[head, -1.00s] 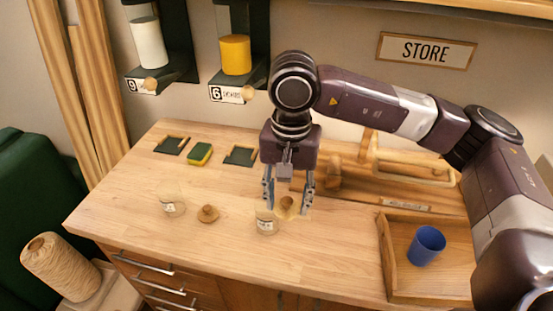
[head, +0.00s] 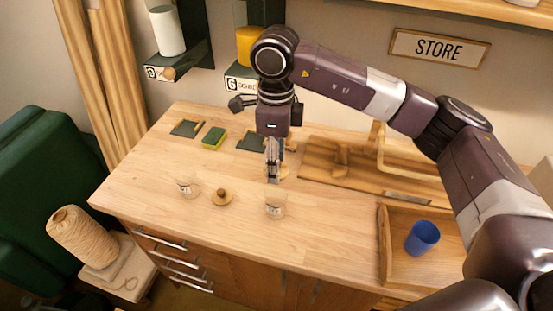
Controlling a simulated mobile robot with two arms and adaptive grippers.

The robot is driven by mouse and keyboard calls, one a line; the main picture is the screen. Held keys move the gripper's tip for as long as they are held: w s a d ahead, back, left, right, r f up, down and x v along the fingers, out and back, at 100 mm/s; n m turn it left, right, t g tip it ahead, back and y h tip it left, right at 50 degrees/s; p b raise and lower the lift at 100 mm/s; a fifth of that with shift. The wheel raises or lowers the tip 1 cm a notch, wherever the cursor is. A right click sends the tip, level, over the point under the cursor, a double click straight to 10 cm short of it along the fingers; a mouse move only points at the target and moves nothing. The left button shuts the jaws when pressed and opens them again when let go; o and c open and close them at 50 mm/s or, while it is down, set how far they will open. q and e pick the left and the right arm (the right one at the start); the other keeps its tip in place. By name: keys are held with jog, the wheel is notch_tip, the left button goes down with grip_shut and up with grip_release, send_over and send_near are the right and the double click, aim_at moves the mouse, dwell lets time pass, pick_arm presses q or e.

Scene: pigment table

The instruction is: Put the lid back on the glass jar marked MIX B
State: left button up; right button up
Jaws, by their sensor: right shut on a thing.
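Two small glass jars with pale labels stand open on the wooden table: the left jar (head: 188,188) and the middle jar (head: 275,208). The label print is too small to read, so I cannot tell which is MIX B. A round wooden lid with a knob (head: 222,198) lies on the table just right of the left jar. My right gripper (head: 274,178) points down above the middle jar, shut on a second lid. That lid is mostly hidden behind the fingers, and I cannot tell whether it touches the rim. My left gripper is out of view.
A wooden tray (head: 386,246) with a blue cup (head: 422,238) stands at the right. A wooden board (head: 320,170) is behind the gripper. The front left tabletop is clear.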

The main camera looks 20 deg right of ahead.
notch_tip(320, 180, down, 5)
jog(key=b, duration=0.2)
jog(key=shift+b, duration=0.3)
jog(key=shift+f+b, duration=0.45)
jog(key=shift+f, duration=0.05)
dwell(0.6)
jog(key=shift+f+b, duration=0.15)
jog(key=shift+b, duration=1.05)
dwell(1.2)
dwell(0.4)
jog(key=o, duration=0.9)
jog(key=shift+o, duration=0.3)
jog(key=o, duration=0.4)
